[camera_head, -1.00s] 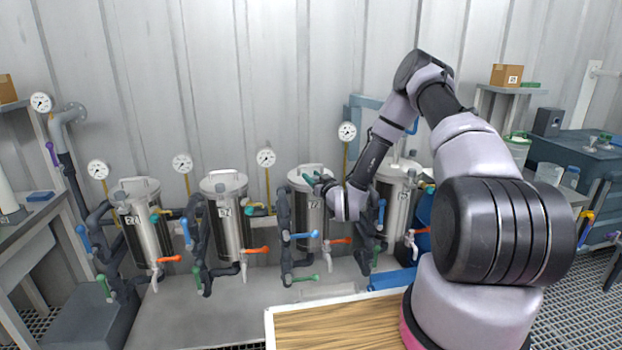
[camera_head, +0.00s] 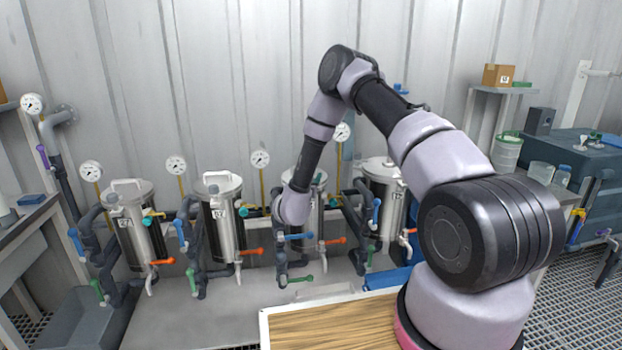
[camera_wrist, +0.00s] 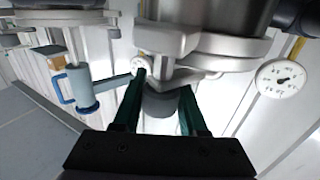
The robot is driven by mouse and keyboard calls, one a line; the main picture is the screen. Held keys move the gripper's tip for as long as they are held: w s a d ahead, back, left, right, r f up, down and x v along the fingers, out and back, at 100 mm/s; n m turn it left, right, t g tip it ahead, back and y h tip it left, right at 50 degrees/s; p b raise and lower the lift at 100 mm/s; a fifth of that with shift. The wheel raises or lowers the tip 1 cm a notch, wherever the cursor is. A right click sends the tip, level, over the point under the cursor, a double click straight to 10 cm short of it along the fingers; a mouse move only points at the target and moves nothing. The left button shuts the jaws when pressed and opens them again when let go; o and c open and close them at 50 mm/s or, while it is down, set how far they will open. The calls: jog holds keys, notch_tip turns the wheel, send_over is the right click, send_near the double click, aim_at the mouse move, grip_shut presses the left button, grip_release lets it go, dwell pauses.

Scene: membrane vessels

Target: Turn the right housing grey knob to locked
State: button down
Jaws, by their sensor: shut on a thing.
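In the wrist view, the two dark green fingers of my gripper (camera_wrist: 160,115) are shut on a dark grey knob (camera_wrist: 160,101), one finger on each side. The knob sits at a steel vessel with a pale clamp ring (camera_wrist: 205,45). In the head view, my arm's end is in front of the third steel vessel (camera_head: 314,225) from the left and hides much of it; my fingers and the knob are hidden there. The rightmost vessel (camera_head: 384,190) stands partly behind my arm. The knob's turn angle cannot be read.
Two more vessels (camera_head: 137,230) (camera_head: 225,215) stand at left. Blue, orange and green valve handles stick out around the piping. Pressure gauges (camera_head: 260,160) stand behind. A wood-topped surface (camera_head: 330,325) lies in front. In the wrist view, a blue-handled valve (camera_wrist: 78,88) is left of my fingers.

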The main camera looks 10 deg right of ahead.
jog(key=shift+s+d+m+g+h, duration=0.15)
jog(key=shift+m+g+h, duration=0.85)
jog(key=shift+h, duration=0.15)
jog(key=shift+s+d+m+g+h, duration=0.15)
jog(key=shift+m+g+h, duration=0.85)
jog(key=shift+h, duration=0.1)
jog(key=shift+s+d+m+g+h, duration=0.15)
jog(key=shift+m+g+h, duration=0.8)
jog(key=shift+h, duration=0.2)
jog(key=shift+c, duration=2.2)
grip_release()
jog(key=shift+s, duration=0.1)
jog(key=v, duration=1)
jog(key=shift+a, duration=0.3)
jog(key=shift+s, duration=0.1)
